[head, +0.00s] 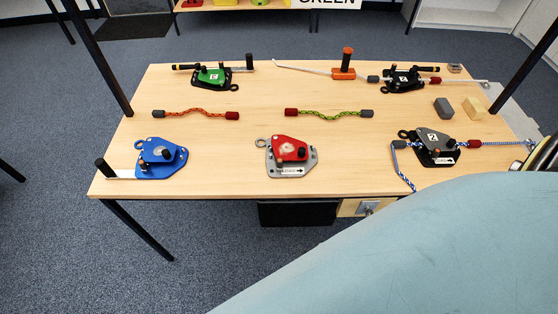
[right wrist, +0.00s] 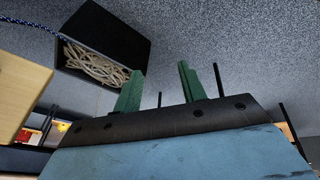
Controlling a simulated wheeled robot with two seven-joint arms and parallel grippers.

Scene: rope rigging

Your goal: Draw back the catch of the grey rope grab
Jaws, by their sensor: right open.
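The grey rope grab (head: 433,137) sits on a dark base plate near the right front of the table. It has a white number mark, a dark knob, a small copper-coloured knob and a ring at its left. A blue-and-white rope (head: 490,143) meets it on both sides and hangs over the front table edge. I cannot tell the catch's position. My right gripper (right wrist: 158,87) shows in the right wrist view with two green fingers apart and nothing between them. It is away from the rope grab, which that view does not show. My left gripper is not in view.
The table (head: 250,90) also holds a blue device (head: 160,155), a red device (head: 288,150), a green device (head: 212,76), a black device (head: 403,79) and short ropes. A dark box (right wrist: 120,35) of pale rope (right wrist: 95,65) is beyond my fingers. My pale blue arm covers the lower right.

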